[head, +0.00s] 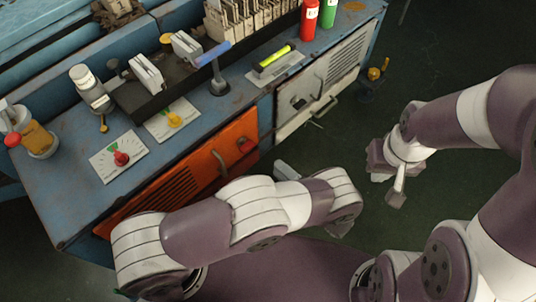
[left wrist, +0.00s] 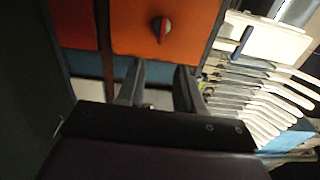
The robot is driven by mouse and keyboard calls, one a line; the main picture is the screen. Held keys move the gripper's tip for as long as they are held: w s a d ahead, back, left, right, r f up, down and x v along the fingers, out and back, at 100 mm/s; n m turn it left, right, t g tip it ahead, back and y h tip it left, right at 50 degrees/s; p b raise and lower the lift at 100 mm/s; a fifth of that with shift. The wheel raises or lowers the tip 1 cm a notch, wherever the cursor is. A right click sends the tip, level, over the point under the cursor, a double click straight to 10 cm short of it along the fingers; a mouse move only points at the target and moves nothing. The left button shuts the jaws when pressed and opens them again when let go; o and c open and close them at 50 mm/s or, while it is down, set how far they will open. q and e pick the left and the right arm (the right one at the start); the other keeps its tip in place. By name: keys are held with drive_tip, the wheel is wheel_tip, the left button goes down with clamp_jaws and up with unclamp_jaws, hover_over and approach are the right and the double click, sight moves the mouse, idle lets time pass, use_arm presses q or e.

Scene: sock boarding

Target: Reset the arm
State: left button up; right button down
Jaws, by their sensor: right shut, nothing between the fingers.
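My left arm reaches in from the lower left of the head view, in front of the blue workbench (head: 62,205) and its orange door (head: 225,150). Its wrist hides most of the left gripper there. In the left wrist view the left gripper (left wrist: 160,75) shows two dark fingers apart, with nothing between them. My right gripper (head: 386,182) hangs over the dark floor right of the bench, clear of everything. It is shut and empty.
The benchtop carries a black rack with white clamps (head: 146,74), a blue-handled lever (head: 217,80), dial cards (head: 118,157), a yellow-green tube (head: 275,57), red (head: 310,20) and green bottles (head: 328,13), and several upright pale boards (head: 240,24). The floor at right is mostly free.

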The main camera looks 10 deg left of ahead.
use_arm(q)
drive_tip(key=shift+s+d, duration=0.4)
drive_tip(key=shift+d, duration=0.1)
drive_tip(key=shift+w, duration=0.1)
drive_tip(key=w+r+n+h+p, duration=0.35)
drive_tip(key=w+r+h, duration=0.9)
drive_tip(key=w, duration=0.55)
drive_tip(key=s+a+r+n+g+h, duration=0.25)
drive_tip(key=s+a+r+g, duration=0.25)
drive_tip(key=s+a+r, duration=0.45)
drive_tip(key=s+a+r+n+g+p, duration=0.1)
drive_tip(key=s+a+r+g, duration=0.2)
drive_tip(key=s, duration=0.5)
drive_tip(key=s+a+r+n+g+p, duration=0.1)
drive_tip(key=s+a+r, duration=0.1)
drive_tip(key=s+a, duration=0.4)
wheel_tip(320, 180, up, 38)
drive_tip(key=s+d+p, duration=0.1)
drive_tip(key=p, duration=3.6)
drive_tip(key=shift+s+g+y+p, duration=0.3)
drive_tip(key=shift+s+y+p, duration=0.1)
